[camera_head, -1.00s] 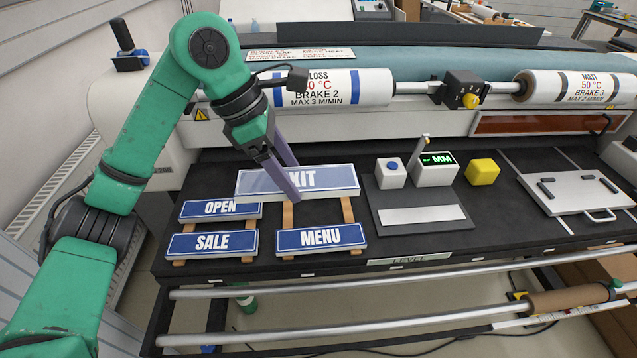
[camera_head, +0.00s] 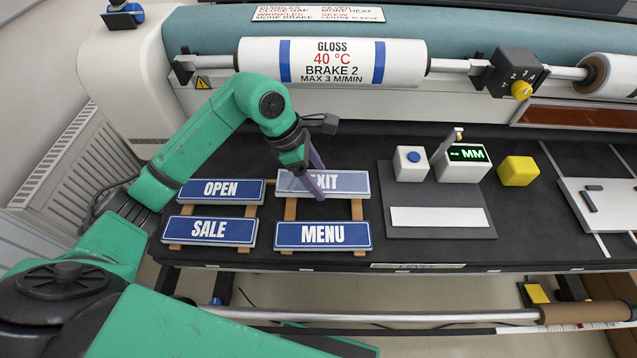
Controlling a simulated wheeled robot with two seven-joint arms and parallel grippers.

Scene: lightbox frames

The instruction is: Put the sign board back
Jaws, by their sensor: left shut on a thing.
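My left gripper (camera_head: 317,177) is shut on the EXIT sign board (camera_head: 345,183), a blue plate with white letters and a pale edge. The fingers cover part of its left half. The board lies at the top of the right-hand pair of wooden strips (camera_head: 290,208), above the MENU sign (camera_head: 322,235). I cannot tell whether it rests on the strips or hangs just above them. The OPEN sign (camera_head: 221,191) and the SALE sign (camera_head: 210,231) lie to the left on their own strips. My right gripper is not in view.
A dark grey plate (camera_head: 400,172) with a blue-button box (camera_head: 411,163) and a MM display box (camera_head: 464,163) lies right of the signs. A yellow block (camera_head: 518,170) is further right. The roller labelled GLOSS (camera_head: 335,62) runs behind. The black table's front edge is close below the signs.

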